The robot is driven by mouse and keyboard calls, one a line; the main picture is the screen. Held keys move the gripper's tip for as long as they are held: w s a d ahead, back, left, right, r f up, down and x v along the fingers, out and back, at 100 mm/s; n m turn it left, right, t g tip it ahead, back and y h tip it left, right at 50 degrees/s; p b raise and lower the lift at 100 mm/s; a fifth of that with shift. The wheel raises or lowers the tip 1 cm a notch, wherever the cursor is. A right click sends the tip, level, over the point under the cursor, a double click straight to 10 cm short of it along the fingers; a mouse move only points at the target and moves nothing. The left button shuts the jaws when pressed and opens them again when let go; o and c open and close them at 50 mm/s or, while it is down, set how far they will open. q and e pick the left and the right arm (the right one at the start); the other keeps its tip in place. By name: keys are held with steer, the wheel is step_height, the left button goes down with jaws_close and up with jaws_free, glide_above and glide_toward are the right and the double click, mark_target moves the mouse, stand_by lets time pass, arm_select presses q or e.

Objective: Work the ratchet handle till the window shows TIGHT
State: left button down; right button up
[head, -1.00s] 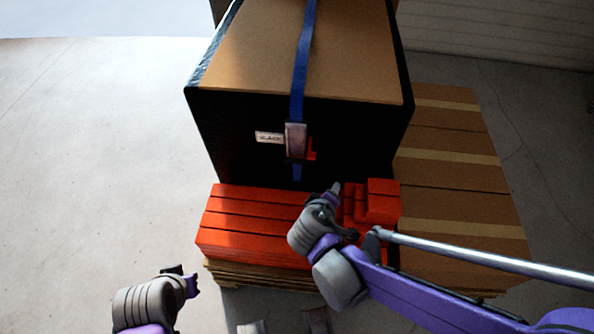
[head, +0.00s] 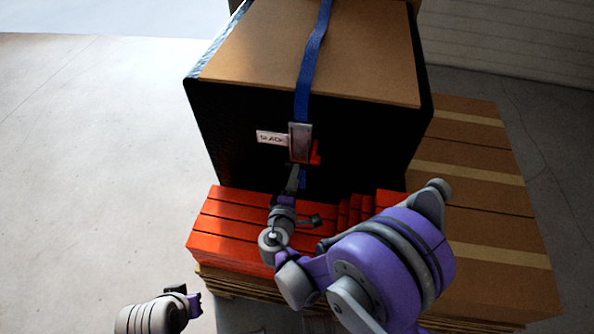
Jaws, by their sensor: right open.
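The grey ratchet (head: 300,142) sits on the dark front of the wrapped load, on a blue strap (head: 313,50). The red handle (head: 316,154) shows at its lower right. A white window label (head: 271,138) is left of the ratchet; its small blurred lettering looks like SLACK. My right gripper (head: 293,178) is open, just below the ratchet and handle, in front of the strap's lower end. I cannot tell whether it touches the handle. My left gripper (head: 188,299) is low at the left, far from the ratchet; its jaw state is unclear.
Red boxes (head: 222,228) are stacked below the load, under my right wrist. Brown cartons (head: 480,200) stand to the right. A cardboard sheet (head: 360,60) tops the load. The floor (head: 80,150) at the left is clear.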

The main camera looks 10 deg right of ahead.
steer(key=x, duration=0.3)
steer(key=shift+w+d, duration=0.15)
steer(key=shift+w, duration=0.2)
jaws_close()
stand_by(1.2)
